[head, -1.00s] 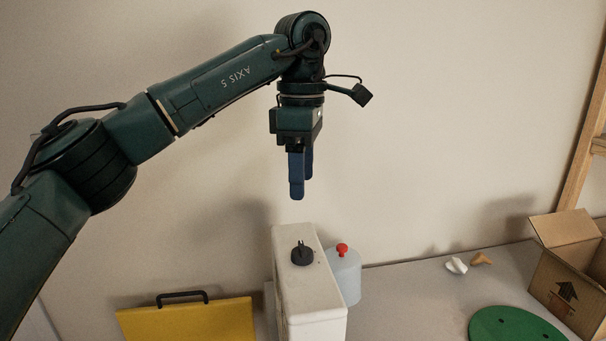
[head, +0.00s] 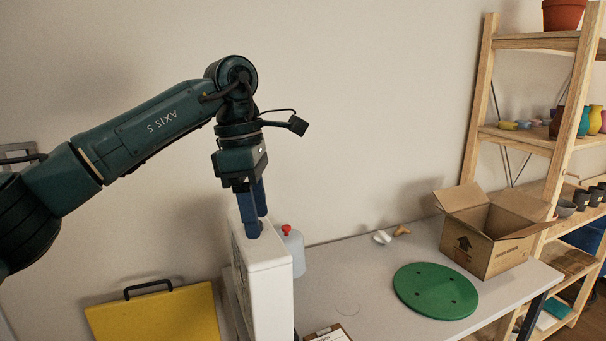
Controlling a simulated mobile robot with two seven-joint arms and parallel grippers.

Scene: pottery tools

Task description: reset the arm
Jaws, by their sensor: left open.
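My left gripper (head: 256,219) hangs from the dark green arm that comes in from the left. Its blue fingers point down and are open, with nothing seen between them. In the picture the fingertips overlap the top of a white box-shaped container (head: 266,285); I cannot tell whether they touch it. The fingers hide the dark knob on its top. My right gripper is not in view.
A pale bottle with a red cap (head: 292,250) stands just behind the white container. A yellow panel with a black handle (head: 155,318) is at lower left. A green disc (head: 435,291) and an open cardboard box (head: 487,240) are on the table, near a wooden shelf (head: 552,139).

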